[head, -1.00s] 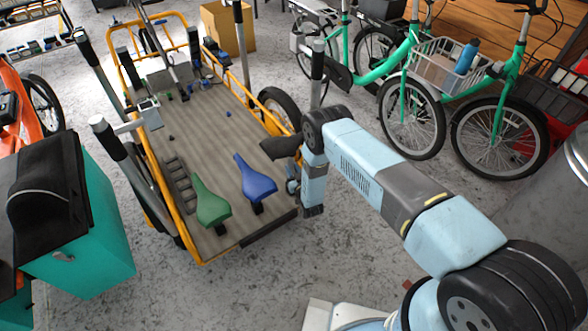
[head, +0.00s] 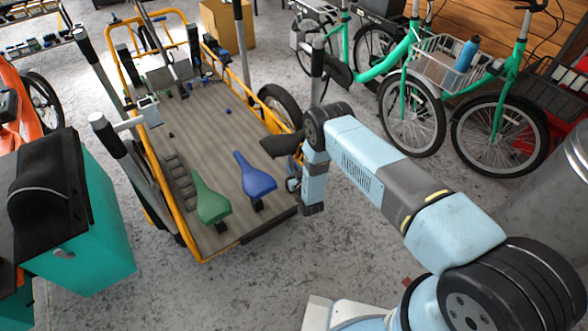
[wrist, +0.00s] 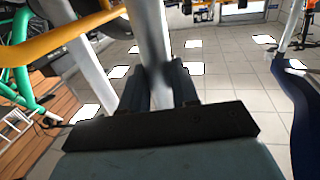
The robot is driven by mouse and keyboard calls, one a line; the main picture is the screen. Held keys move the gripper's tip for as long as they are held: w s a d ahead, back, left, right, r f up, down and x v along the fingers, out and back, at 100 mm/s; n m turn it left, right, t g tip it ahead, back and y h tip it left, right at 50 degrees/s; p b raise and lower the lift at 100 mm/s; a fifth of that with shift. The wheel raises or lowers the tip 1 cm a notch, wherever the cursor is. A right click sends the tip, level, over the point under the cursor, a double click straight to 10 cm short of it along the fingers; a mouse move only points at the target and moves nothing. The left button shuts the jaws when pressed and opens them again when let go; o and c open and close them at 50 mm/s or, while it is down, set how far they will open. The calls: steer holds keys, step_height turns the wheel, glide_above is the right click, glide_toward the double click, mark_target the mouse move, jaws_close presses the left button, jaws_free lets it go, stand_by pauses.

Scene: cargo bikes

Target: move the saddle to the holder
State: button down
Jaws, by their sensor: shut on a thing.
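A dark saddle (head: 281,146) is at the right side of the cargo bike's bed, close against my arm in the head view. My gripper is mostly hidden behind my arm there. In the wrist view my gripper (wrist: 158,92) has its black fingers closed about a blurred dark grey part, which I take to belong to the dark saddle. A pale grey post (wrist: 150,35) rises behind the fingers. A green saddle (head: 211,204) and a blue saddle (head: 256,182) are apart from my gripper, at the bed's near end. I cannot tell which part is the holder.
The bed (head: 225,130) has a yellow rail (head: 280,103) beside my arm. Upright grey posts (head: 104,130) stand along its left side; another post (head: 317,75) rises behind my arm. Green bikes (head: 405,80) stand right, a teal cabinet (head: 105,230) left. The middle of the bed is mostly clear.

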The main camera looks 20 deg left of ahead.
steer(key=shift+f, duration=3.55)
stand_by(0.9)
